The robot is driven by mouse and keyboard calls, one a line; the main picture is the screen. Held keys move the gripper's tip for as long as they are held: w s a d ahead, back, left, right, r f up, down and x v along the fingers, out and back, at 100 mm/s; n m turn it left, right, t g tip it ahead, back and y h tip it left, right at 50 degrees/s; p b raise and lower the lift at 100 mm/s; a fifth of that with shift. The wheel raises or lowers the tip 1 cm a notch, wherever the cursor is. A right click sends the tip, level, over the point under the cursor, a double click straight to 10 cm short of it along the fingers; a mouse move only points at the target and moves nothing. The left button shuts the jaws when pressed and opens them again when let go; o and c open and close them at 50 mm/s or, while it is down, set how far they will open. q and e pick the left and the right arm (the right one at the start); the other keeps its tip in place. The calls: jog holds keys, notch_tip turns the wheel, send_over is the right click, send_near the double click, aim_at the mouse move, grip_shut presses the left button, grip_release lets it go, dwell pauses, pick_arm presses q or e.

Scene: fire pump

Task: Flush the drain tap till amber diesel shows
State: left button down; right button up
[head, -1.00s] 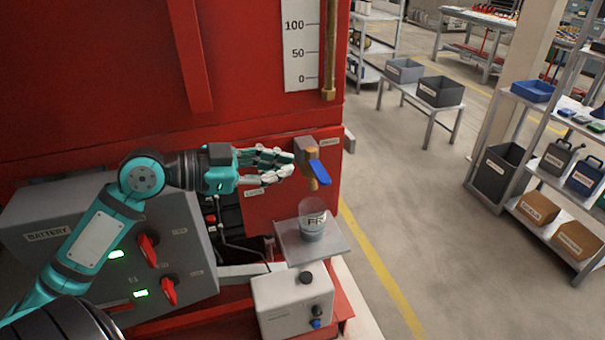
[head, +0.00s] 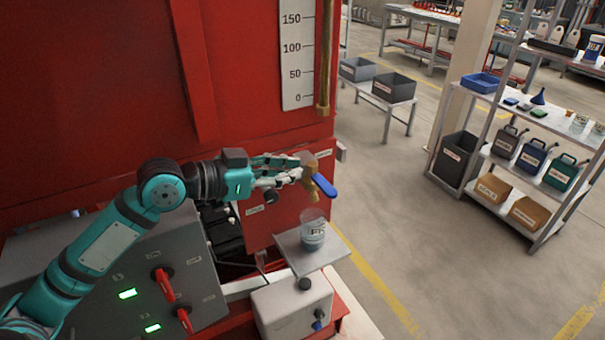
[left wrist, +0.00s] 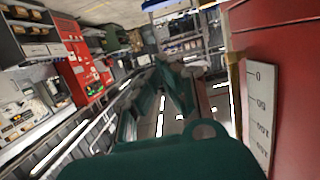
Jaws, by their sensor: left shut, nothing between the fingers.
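The drain tap (head: 309,183) is a brass fitting on the red tank's lower corner. Its blue lever (head: 323,187) slants down to the right. A clear cup (head: 312,234) stands upright under the tap on a small grey shelf (head: 330,252). The cup's lower part looks grey-blue, and no amber shows. My left gripper (head: 297,168) is shut and empty, its fingertips close beside the tap's left side. Whether they touch it I cannot tell. Its teal fingers also show in the left wrist view (left wrist: 168,95), where the tap is not visible. My right gripper is out of view.
A level scale (head: 297,60) and a brass pipe (head: 325,60) are on the red tank above. A grey switch panel (head: 130,265) and a pale box (head: 290,305) stand below. Shelving (head: 510,190) with canisters is across the open floor at right.

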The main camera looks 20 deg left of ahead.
aim_at(324, 186)
pick_arm(q)
jog(key=w+d+f+p, duration=0.4)
jog(key=w+d+f, duration=0.1)
jog(key=w+f, duration=0.1)
jog(key=shift+w+d, duration=0.15)
jog(key=shift+w, duration=0.15)
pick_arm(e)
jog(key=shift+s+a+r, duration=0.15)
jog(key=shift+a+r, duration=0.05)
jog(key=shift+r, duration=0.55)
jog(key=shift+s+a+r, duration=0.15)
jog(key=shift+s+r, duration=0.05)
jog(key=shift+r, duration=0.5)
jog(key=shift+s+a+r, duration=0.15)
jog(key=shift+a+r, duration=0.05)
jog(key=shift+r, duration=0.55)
pick_arm(q)
jog(key=shift+f, duration=0.15)
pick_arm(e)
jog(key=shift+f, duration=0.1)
pick_arm(q)
jog(key=shift+f+m+b, duration=0.15)
jog(key=shift+m+b, duration=0.15)
jog(key=shift+b, duration=0.1)
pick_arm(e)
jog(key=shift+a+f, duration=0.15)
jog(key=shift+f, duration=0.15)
